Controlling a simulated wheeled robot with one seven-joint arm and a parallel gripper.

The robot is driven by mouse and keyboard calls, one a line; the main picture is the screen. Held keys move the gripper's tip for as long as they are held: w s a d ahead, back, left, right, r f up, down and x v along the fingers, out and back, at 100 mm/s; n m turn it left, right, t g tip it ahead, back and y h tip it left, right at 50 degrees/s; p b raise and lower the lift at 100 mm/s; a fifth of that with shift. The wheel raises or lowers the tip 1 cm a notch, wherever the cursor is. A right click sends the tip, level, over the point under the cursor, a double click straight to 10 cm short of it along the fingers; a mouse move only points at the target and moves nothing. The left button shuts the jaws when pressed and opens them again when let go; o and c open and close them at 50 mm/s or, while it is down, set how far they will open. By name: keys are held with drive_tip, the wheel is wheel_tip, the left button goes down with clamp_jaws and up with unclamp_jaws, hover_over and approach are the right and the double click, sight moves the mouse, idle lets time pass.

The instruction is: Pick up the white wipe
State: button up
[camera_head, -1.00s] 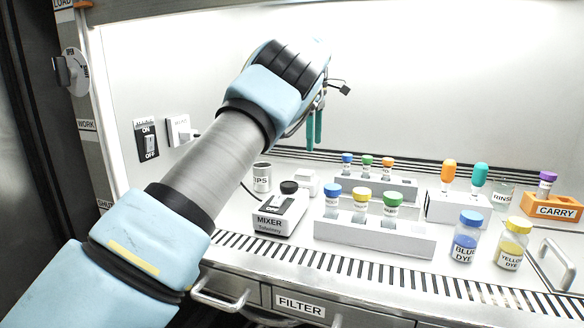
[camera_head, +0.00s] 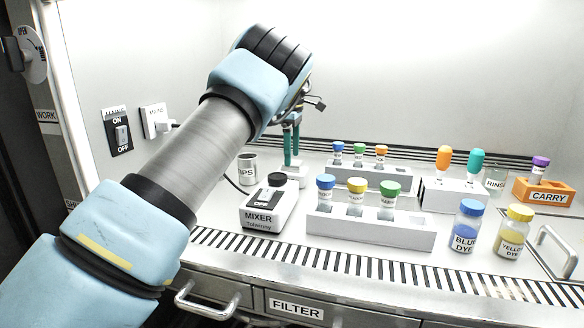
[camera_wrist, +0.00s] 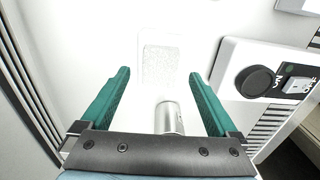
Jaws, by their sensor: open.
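The white wipe (camera_wrist: 158,62) is a pale, finely textured rectangle with a lighter border on the white worktop, ahead of the fingers in the wrist view. In the head view a small white shape (camera_head: 298,174), which looks like it, shows beside the mixer, partly behind my fingers. My gripper (camera_head: 291,160) points down just above that spot. In the wrist view its two green fingers (camera_wrist: 160,75) are wide apart with no thing gripped. I cannot tell the exact height of the fingertips over the wipe.
The mixer (camera_head: 267,207) stands close in front of my gripper. A silver cup (camera_wrist: 169,118) shows between the finger bases; a labelled cup (camera_head: 247,169) stands left. Tube racks (camera_head: 372,229) and dye bottles (camera_head: 467,227) stand to the right. The back wall has a slotted vent.

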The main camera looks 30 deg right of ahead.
wheel_tip(320, 180, down, 2)
drive_tip(key=c, duration=1.4)
wheel_tip(320, 180, up, 10)
drive_tip(key=shift+r+p, duration=0.1)
drive_tip(key=shift+p, duration=0.35)
drive_tip(key=o, duration=0.8)
drive_tip(key=c, duration=0.7)
